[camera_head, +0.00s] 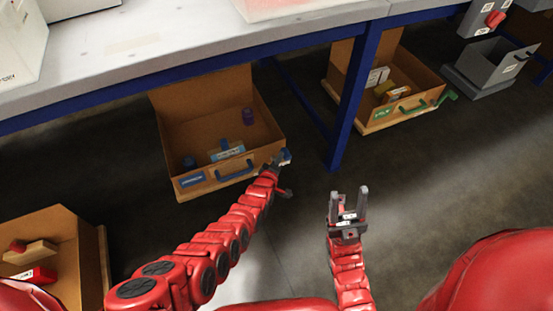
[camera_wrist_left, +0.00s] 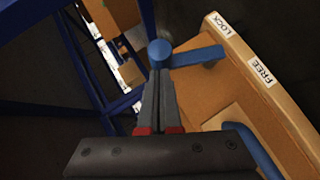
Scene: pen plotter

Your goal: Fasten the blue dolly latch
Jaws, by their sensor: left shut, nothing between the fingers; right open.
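The blue dolly latch (camera_wrist_left: 197,57) shows in the left wrist view as a blue lever with a round knob (camera_wrist_left: 160,52) at its left end. Its other end meets the dolly face near the labels LOCK (camera_wrist_left: 219,24) and FREE (camera_wrist_left: 262,72). In the head view the latch (camera_head: 286,155) is at the right front corner of the middle box and partly hidden. My left gripper (camera_wrist_left: 158,80) is shut and empty, its fingertips at the knob; I cannot tell whether they touch. It also shows in the head view (camera_head: 278,163). My right gripper (camera_head: 348,203) is open and empty, above the floor.
The middle cardboard box (camera_head: 165,125) has a blue handle (camera_head: 235,171) and stands under the blue-framed table (camera_head: 180,45). A table leg (camera_head: 352,105) is right of it. A box with a green handle (camera_head: 345,75) is farther right; another (camera_head: 65,230) is lower left.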

